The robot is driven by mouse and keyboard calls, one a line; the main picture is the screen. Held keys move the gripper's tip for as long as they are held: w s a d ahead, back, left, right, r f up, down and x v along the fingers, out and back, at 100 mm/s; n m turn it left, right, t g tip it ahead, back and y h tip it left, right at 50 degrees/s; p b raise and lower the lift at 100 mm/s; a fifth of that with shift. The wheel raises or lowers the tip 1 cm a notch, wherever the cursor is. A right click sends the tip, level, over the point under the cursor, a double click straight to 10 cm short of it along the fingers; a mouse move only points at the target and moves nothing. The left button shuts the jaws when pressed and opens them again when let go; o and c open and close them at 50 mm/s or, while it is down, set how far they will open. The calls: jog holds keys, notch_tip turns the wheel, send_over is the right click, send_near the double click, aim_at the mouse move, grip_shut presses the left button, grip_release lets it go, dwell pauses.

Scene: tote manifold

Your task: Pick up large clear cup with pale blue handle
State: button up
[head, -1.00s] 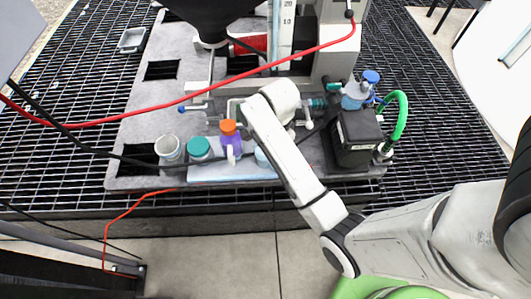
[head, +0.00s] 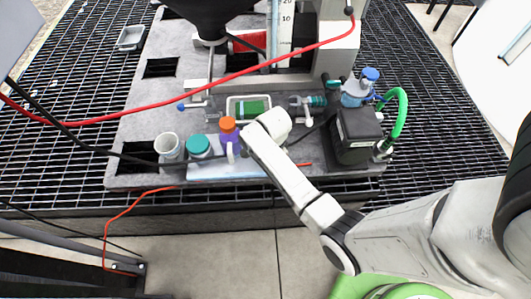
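I cannot pick out a large clear cup with a pale blue handle for certain. An open whitish, see-through cup (head: 167,148) stands at the front left of the grey bench; no handle shows on it. To its right stand a jar with a teal lid (head: 199,145) and a purple bottle with an orange cap (head: 229,132). My arm's white end is just right of the bottle, low over the bench front. My gripper is mostly hidden behind it; only a small dark part (head: 245,149) shows. Its fingers and anything between them cannot be made out.
A pale blue mat (head: 235,171) lies along the front edge. A white tray with a green item (head: 250,108) sits behind the bottle. A black box (head: 357,135), a blue-capped bottle (head: 360,90) and a green hose (head: 402,115) stand at right. A red cable (head: 180,103) crosses above the bench.

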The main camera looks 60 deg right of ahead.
jog(key=c, duration=1.4)
